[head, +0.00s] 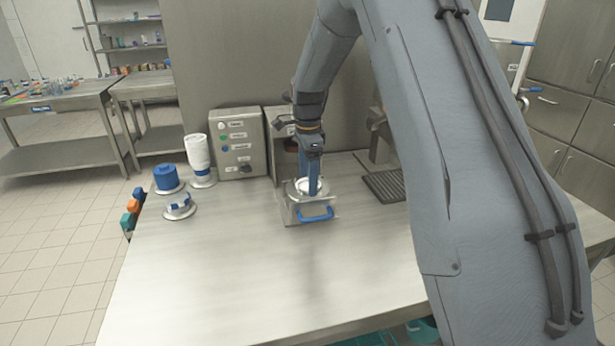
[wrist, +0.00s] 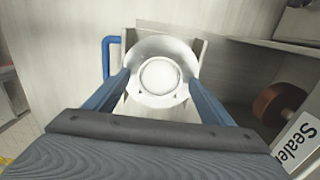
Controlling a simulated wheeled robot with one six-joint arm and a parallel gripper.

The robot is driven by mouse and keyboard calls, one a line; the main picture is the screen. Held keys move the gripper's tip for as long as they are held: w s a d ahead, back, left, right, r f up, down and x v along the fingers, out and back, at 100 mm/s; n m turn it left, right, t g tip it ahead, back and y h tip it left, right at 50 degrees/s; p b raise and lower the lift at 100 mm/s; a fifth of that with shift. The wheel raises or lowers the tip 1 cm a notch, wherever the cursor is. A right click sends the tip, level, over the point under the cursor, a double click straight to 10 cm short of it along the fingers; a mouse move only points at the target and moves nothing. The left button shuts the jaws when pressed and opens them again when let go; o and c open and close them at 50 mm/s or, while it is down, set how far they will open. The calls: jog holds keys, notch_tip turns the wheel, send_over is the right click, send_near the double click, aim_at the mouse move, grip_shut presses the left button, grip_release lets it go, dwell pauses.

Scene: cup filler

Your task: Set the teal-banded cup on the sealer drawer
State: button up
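The sealer drawer (head: 312,215) is a metal box-shaped front with a blue handle, pulled out from the sealer. The drawer also shows in the wrist view, with its blue handle (wrist: 107,58) at left. On it lies a pale metal ring (wrist: 132,82) with a round white centre (wrist: 160,76). I cannot tell whether this centre is the cup or the seat; no teal band shows. My gripper (head: 312,192) points down over the drawer. In the wrist view my gripper (wrist: 160,76) has its blue fingers wide apart, either side of the white centre, with gaps between.
The sealer (head: 283,122) stands right behind the drawer, beside a control box (head: 238,142). A dark drip grate (head: 386,187) lies at right. The front table is clear.

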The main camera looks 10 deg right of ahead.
jog(key=shift+r, duration=0.1)
notch_tip(320, 180, up, 12)
jog(key=b, duration=0.4)
jog(key=s+f+n, duration=0.5)
jog(key=s+n, duration=0.1)
jog(key=s, duration=0.4)
jog(key=s+f+n, duration=0.4)
jog(key=s+n, duration=0.2)
jog(key=s, duration=0.4)
jog(key=s+f+n+t, duration=0.1)
jog(key=s+f+n, duration=0.4)
jog(key=s, duration=0.6)
jog(key=shift+f+n, duration=0.3)
jog(key=shift+n, duration=0.2)
